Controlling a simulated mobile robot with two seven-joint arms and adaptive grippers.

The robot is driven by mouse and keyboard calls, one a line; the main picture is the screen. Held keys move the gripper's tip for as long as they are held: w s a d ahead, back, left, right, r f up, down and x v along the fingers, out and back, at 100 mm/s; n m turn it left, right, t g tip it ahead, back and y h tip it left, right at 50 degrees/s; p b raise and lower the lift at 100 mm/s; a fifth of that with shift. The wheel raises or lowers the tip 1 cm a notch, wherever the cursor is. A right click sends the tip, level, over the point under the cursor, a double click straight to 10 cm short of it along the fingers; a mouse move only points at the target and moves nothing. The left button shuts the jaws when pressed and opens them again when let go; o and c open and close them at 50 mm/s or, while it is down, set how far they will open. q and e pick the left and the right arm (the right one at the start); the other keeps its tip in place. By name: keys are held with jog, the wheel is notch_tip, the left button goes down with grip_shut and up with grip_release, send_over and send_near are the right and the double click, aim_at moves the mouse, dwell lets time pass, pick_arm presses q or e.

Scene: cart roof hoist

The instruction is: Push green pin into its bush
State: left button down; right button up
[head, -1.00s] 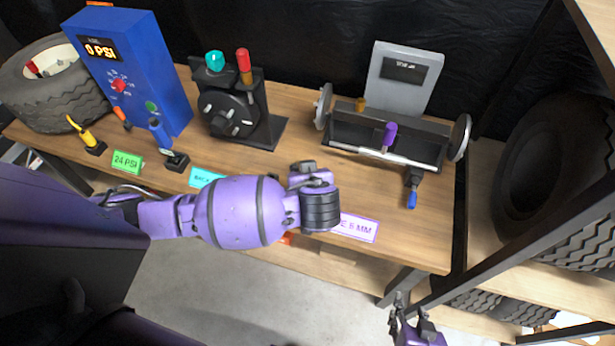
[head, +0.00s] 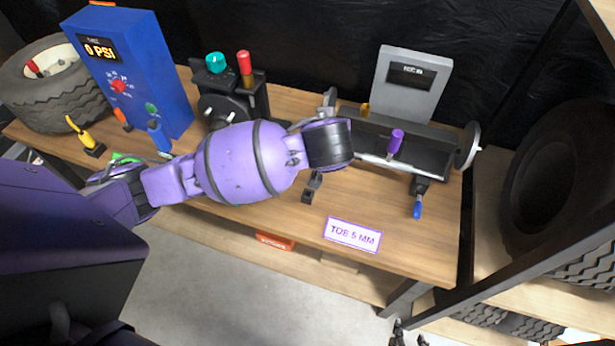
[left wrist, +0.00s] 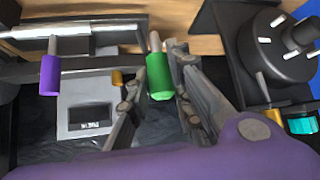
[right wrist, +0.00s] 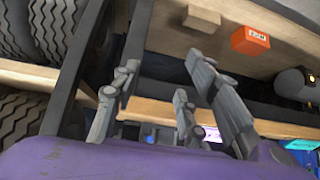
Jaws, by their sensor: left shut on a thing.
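The green pin (left wrist: 159,78), with a green handle and a pale shank, is between the fingers of my left gripper (left wrist: 150,72) in the left wrist view. That gripper is shut on it. In the head view my left forearm hides the pin and the gripper. The pin is beside the end of the grey rig (head: 437,157), which carries a purple pin (head: 396,141), also visible in the left wrist view (left wrist: 50,74). I cannot make out the green pin's bush. My right gripper (right wrist: 162,78) is open and empty below the bench; its tips show in the head view (head: 408,335).
The rig has a grey display (head: 411,80), a blue-handled lever (head: 418,206) and round end discs. A black hub device (head: 235,88) and a blue PSI box (head: 128,70) stand to the left. The bench front near the toe label (head: 353,235) is clear. A dark shelf post (head: 520,255) stands right.

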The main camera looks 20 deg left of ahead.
pick_arm(q)
jog(key=shift+w+d+r+m+g+h, duration=0.25)
jog(key=shift+w+d+r+m+h, duration=1.25)
jog(key=shift+w, duration=1.9)
jog(key=shift+w+d+r+m+g+h, duration=0.2)
jog(key=shift+w+d+r+m+h, duration=0.75)
jog(key=shift+w+m, duration=1.8)
jog(key=shift+w+d+r+m+g+h, duration=0.25)
jog(key=shift+w+d+r+m+h, duration=1)
jog(key=shift+w, duration=2.8)
jog(key=shift+a+f+b, duration=0.15)
jog(key=shift+f+b, duration=0.4)
jog(key=shift+f, duration=0.95)
jog(key=shift+a+f+b, duration=0.15)
jog(key=shift+f+b, duration=0.35)
jog(key=shift+f, duration=0.95)
pick_arm(e)
jog(key=shift+w+d+f, duration=0.25)
jog(key=shift+d+f, duration=0.2)
jog(key=shift+s+d+f, duration=0.15)
jog(key=shift+s, duration=0.1)
pick_arm(q)
jog(key=shift+r, duration=0.1)
pick_arm(e)
jog(key=shift+w+r, duration=0.2)
jog(key=shift+r, duration=0.05)
jog(key=shift+a, duration=0.3)
